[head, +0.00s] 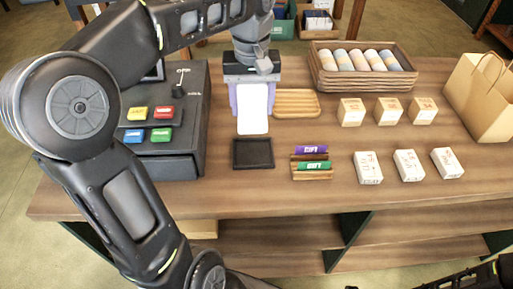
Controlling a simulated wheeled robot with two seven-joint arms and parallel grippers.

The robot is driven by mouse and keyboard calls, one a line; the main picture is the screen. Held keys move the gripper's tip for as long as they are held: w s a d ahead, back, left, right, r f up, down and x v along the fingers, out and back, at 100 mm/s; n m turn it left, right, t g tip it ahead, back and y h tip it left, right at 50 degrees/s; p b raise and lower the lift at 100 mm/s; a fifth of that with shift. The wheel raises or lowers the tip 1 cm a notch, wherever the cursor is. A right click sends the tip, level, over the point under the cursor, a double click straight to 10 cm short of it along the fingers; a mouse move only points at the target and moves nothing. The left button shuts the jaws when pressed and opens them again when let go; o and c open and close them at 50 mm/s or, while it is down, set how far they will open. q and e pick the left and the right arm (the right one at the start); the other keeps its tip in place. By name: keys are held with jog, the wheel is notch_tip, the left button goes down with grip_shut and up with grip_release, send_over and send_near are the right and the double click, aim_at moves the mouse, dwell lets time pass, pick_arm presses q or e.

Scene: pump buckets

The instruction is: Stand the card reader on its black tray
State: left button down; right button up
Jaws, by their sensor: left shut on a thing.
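The card reader (253,110) shows as a white slab between the pale purple fingers of my left gripper (253,98). The gripper points down and is shut on it. The reader's lower end is just behind the black tray (253,166) in the picture; I cannot tell how high it is above the counter. The black tray is a small, empty square with a raised rim, flat on the wooden counter. A dark part of my right arm shows at the bottom right edge, and its jaws are out of view.
A dark register (190,140) with coloured buttons stands left of the tray. A wooden tray (297,104) and a small card stand (312,172) are to the right. Several boxes (368,168), a basket (318,75) and a paper bag (480,100) stand farther right. The counter's front strip is clear.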

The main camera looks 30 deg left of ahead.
aim_at(253, 123)
pick_arm(q)
jog(key=shift+w+f, duration=0.1)
jog(key=shift+f, duration=0.35)
jog(key=shift+f+b, duration=0.45)
jog(key=shift+f, duration=2.2)
notch_tip(253, 123, down, 4)
jog(key=shift+r, duration=0.2)
jog(key=shift+f, duration=0.15)
jog(key=shift+f, duration=0.15)
jog(key=shift+c, duration=2)
grip_release()
